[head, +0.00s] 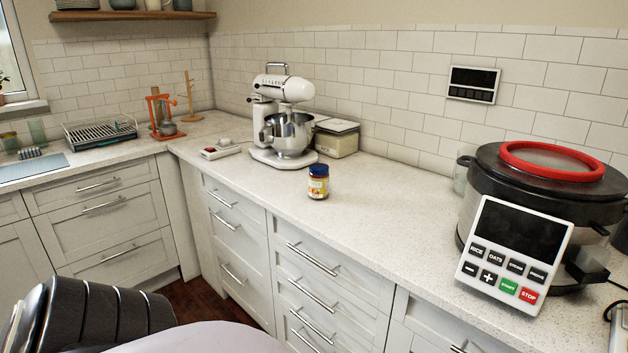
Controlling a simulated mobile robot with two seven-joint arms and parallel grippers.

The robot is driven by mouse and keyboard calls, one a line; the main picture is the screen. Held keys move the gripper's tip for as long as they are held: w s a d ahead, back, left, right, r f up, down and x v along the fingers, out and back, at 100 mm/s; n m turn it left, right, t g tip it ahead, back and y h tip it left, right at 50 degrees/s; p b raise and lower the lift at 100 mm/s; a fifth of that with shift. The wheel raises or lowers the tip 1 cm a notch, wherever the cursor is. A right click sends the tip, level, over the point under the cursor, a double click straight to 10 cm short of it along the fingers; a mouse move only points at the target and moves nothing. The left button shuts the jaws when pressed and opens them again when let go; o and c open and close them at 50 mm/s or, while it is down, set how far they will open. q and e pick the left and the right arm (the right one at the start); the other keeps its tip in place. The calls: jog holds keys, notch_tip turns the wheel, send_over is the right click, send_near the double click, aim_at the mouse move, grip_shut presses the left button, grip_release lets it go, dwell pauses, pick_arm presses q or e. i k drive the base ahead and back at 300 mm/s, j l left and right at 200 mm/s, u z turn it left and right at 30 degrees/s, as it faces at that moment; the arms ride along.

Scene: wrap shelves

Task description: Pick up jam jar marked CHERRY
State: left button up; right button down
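A small jar (318,182) with a dark blue lid stands upright on the pale speckled counter, close to its front edge. Its label is yellowish with a darker band, and the lettering is too small to read, so I cannot tell whether it says CHERRY. Nothing touches the jar. Neither of my grippers shows in the head view. A dark ribbed part, probably of my arm, is at the bottom left.
A white stand mixer (288,112) with a metal bowl stands behind the jar. A bread-box-like container (337,140) is beside it. A large cooker (490,190) with a keypad panel (515,252) fills the right. The counter (400,215) between jar and cooker is clear.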

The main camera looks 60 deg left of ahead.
aim_at(319, 186)
jog(key=k+j, duration=0.1)
jog(key=j, duration=0.65)
jog(key=k+j, duration=0.1)
jog(key=j, duration=0.7)
